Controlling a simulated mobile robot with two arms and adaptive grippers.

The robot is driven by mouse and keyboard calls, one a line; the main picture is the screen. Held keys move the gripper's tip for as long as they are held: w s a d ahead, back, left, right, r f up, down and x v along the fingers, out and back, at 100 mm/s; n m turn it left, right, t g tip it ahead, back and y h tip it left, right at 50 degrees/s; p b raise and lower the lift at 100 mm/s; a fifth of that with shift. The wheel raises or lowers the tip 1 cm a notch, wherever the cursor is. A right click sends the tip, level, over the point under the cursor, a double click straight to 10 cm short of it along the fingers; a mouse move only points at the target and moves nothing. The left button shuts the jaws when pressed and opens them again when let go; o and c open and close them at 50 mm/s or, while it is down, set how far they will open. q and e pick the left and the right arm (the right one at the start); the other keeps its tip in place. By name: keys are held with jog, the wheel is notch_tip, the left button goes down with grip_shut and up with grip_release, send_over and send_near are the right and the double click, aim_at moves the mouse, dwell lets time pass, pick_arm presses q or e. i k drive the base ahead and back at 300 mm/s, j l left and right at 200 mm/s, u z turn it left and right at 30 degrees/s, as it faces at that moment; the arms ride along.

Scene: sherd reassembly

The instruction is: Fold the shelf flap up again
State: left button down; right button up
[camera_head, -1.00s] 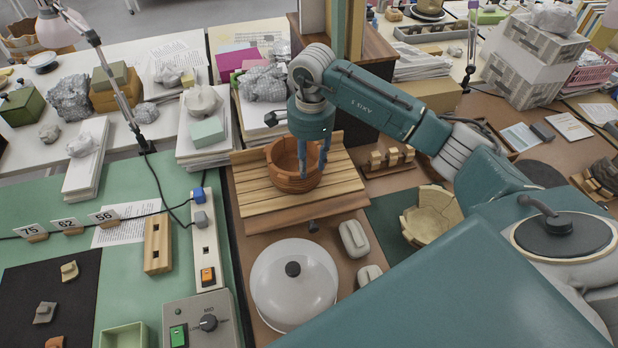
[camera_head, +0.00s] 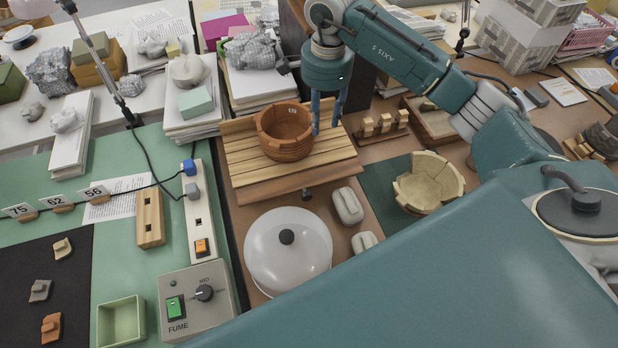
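The slatted wooden shelf (camera_head: 246,172) sticks out over the brown bench, with a plain wooden front edge and a small dark fitting (camera_head: 307,194) below it. I cannot tell a separate flap from the rest of the shelf. A reddish-brown segmented bowl (camera_head: 285,135) stands upright on the slats, with a small white label near its rim. My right gripper (camera_head: 327,118) points down over the right part of the shelf, right beside the bowl. Its two blue fingers are apart with nothing visible between them. I cannot tell whether the left finger touches the bowl. My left gripper is out of view.
A white dome with a black knob (camera_head: 287,258) and two pale blocks (camera_head: 347,206) stand in front of the shelf. A pale, cracked round vessel (camera_head: 428,184) is on a green mat to the right. A switch strip (camera_head: 200,226) lies left. Paper stacks (camera_head: 194,126) stand behind left.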

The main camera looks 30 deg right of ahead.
aim_at(303, 180)
jog(key=z, duration=0.7)
